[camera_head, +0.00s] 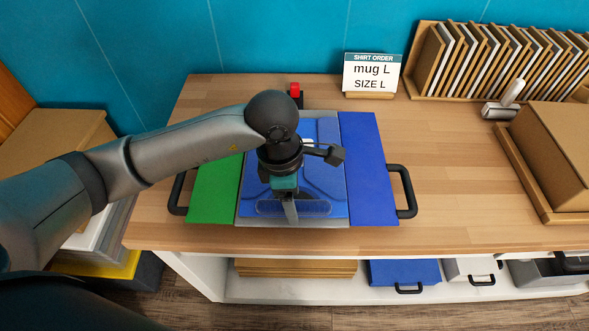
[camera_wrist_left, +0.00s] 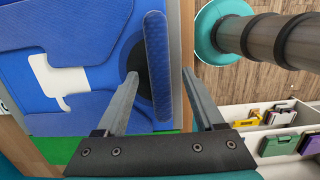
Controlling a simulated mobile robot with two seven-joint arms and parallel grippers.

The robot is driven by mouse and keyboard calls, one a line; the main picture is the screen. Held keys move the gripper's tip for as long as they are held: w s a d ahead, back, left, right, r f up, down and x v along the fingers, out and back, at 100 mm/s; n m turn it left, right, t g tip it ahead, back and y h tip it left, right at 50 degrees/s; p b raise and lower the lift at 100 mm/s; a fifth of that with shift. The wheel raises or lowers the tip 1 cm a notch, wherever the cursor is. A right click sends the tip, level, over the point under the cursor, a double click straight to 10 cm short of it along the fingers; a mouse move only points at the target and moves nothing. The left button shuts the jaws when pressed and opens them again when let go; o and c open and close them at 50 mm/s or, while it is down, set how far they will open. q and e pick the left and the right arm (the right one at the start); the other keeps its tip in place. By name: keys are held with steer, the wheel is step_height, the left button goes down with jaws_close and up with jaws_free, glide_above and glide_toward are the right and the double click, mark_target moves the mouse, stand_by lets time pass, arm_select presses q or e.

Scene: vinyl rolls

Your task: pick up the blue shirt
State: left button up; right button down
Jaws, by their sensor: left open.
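The blue shirt (camera_head: 325,150) lies folded on a grey board at the middle of the table, with a white patch (camera_wrist_left: 62,82) on it in the wrist view. A textured blue band (camera_wrist_left: 155,60) runs along its near edge, beside a dark opening. My left gripper (camera_head: 291,212) points down over this near edge and hides part of the shirt. In the wrist view its fingers (camera_wrist_left: 160,78) are apart, with the band between them and nothing visibly clamped. I cannot tell whether they touch the cloth. My right gripper is not in view.
A green panel (camera_head: 212,190) and a blue panel (camera_head: 370,165) with black handles flank the shirt. Bare table lies between.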

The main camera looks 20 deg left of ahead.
arm_select(q)
steer(key=shift+f+b, duration=0.25)
steer(key=shift+b, duration=0.05)
stand_by(0.5)
jaws_close()
stand_by(0.4)
